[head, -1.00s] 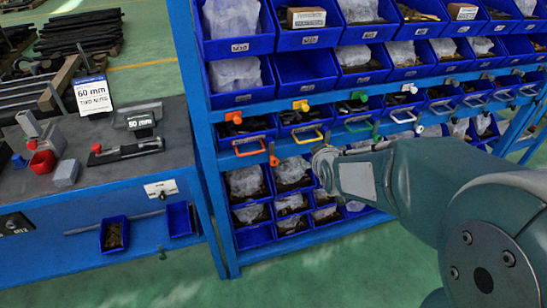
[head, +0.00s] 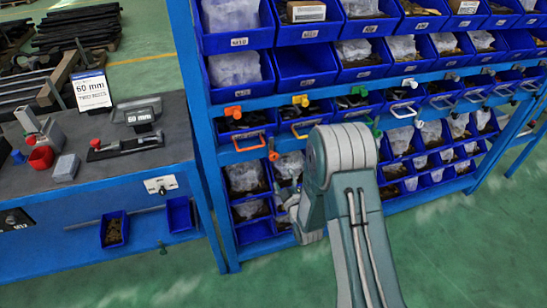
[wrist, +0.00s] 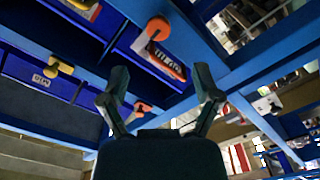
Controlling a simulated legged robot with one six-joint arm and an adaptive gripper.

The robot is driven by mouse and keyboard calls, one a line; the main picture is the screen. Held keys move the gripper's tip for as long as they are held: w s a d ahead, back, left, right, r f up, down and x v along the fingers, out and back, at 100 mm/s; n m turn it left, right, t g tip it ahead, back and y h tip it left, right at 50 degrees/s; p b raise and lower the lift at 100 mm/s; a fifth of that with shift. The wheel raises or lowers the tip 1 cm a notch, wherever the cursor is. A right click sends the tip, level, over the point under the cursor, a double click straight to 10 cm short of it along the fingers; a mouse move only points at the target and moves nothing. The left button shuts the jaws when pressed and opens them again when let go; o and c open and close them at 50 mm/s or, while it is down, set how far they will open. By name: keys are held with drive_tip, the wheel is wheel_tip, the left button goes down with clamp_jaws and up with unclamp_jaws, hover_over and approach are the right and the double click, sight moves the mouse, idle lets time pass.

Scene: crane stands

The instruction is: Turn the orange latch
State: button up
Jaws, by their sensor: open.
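An orange latch (head: 233,111) sits on the blue rack's rail above an orange drawer handle (head: 249,142). Another small orange piece (head: 273,152) hangs at the right of that handle. In the wrist view an orange latch (wrist: 158,27) with a round head shows beyond my fingers, and a second orange piece (wrist: 142,107) shows low between them. I cannot tell surely which matches which. My gripper (wrist: 162,80) is open, its two fingers spread apart and empty. It appears clear of the latch. In the head view my arm hides most of the gripper.
The blue rack (head: 206,130) holds rows of blue bins (head: 304,70) with bagged parts. A yellow latch (head: 301,100) is right of the orange one. A workbench (head: 90,185) with tools and a 60 mm sign stands at left. Green floor is open in front.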

sight(274, 159)
drive_tip(key=x, duration=1)
drive_tip(key=shift+w+a, duration=0.1)
drive_tip(key=shift+w, duration=0.25)
clamp_jaws()
